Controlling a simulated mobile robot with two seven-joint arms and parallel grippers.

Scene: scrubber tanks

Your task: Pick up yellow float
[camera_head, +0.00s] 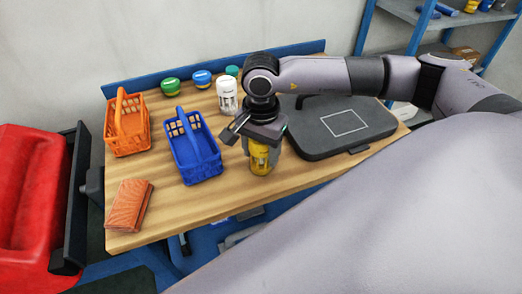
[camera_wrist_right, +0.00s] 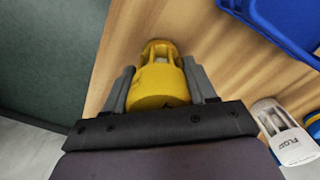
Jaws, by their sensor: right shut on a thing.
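The yellow float (camera_head: 260,165) is at the front edge of the wooden table, right of the blue basket. My right gripper (camera_head: 262,145) comes down over it from above and is shut on it. In the right wrist view the yellow float (camera_wrist_right: 160,85) sits between the two grey fingers of my right gripper (camera_wrist_right: 160,88). Its cage-like end points away from the gripper. I cannot tell whether the float touches the tabletop. My left gripper is not in view.
A blue basket (camera_head: 193,150) and an orange basket (camera_head: 127,125) stand left. A white float (camera_head: 227,97) stands behind; a brick-like block (camera_head: 130,206) lies front left. A dark case (camera_head: 340,126) fills the right side. Bare wood (camera_head: 190,205) shows in front.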

